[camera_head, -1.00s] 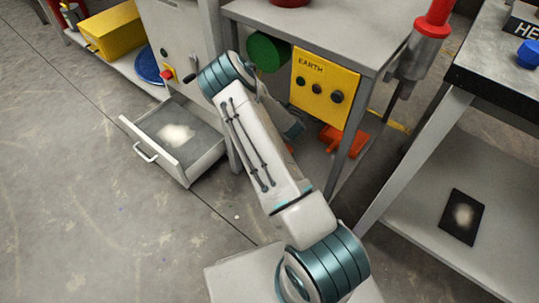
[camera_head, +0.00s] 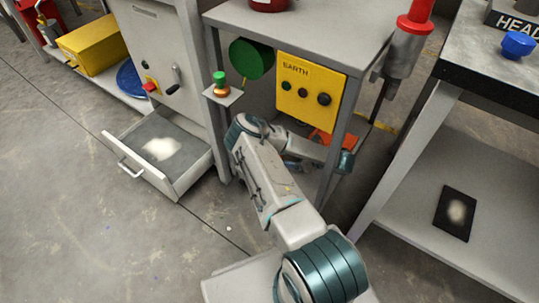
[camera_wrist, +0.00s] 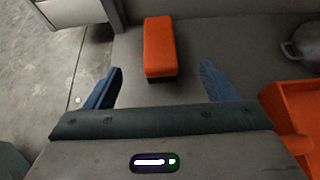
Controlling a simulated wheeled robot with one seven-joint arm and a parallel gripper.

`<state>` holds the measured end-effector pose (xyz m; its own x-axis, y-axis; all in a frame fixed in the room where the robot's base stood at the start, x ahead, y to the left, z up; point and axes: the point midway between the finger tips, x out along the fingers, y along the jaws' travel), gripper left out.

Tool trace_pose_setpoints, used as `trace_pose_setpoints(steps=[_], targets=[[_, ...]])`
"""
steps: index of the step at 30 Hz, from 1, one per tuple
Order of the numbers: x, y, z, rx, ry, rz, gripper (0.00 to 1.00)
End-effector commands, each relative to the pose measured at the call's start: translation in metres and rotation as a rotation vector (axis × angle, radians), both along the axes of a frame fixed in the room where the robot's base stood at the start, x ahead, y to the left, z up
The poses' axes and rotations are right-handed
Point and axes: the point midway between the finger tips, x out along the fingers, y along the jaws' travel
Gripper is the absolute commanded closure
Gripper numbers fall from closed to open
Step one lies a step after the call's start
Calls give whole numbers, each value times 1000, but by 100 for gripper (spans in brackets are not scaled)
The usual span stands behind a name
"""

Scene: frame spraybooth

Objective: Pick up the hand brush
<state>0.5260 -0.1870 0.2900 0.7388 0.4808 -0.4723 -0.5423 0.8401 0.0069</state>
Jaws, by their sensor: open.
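The hand brush appears to be the orange block (camera_wrist: 160,45) with a dark lower edge, lying on a grey surface in the wrist view. My gripper (camera_wrist: 160,88) is open and empty, with its blue fingers apart. The block lies beyond the fingertips, roughly centred between them, and is not gripped. In the head view my arm reaches low under the grey bench, and its fingers cannot be made out there. An orange shape (camera_head: 322,138) shows behind my arm, partly hidden; I cannot tell which orange thing it is.
An orange pan-like thing (camera_wrist: 292,105) lies close right of my gripper, with a grey rounded object (camera_wrist: 305,45) beyond. The bench (camera_head: 300,25), its legs and a yellow EARTH panel (camera_head: 308,92) surround my arm. An open drawer (camera_head: 165,150) juts out left.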

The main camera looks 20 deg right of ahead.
Motion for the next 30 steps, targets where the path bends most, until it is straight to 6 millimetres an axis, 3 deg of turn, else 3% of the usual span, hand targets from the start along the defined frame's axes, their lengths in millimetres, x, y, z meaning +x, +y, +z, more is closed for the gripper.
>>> trace_pose_setpoints(steps=[4, 12, 22, 30], targets=[[3, 5, -11, -11, 2, 20, 22], [40, 29, -37, -11, 1, 17, 22], [63, 44, -50, -10, 2, 15, 22], [92, 62, -68, -10, 2, 15, 22]])
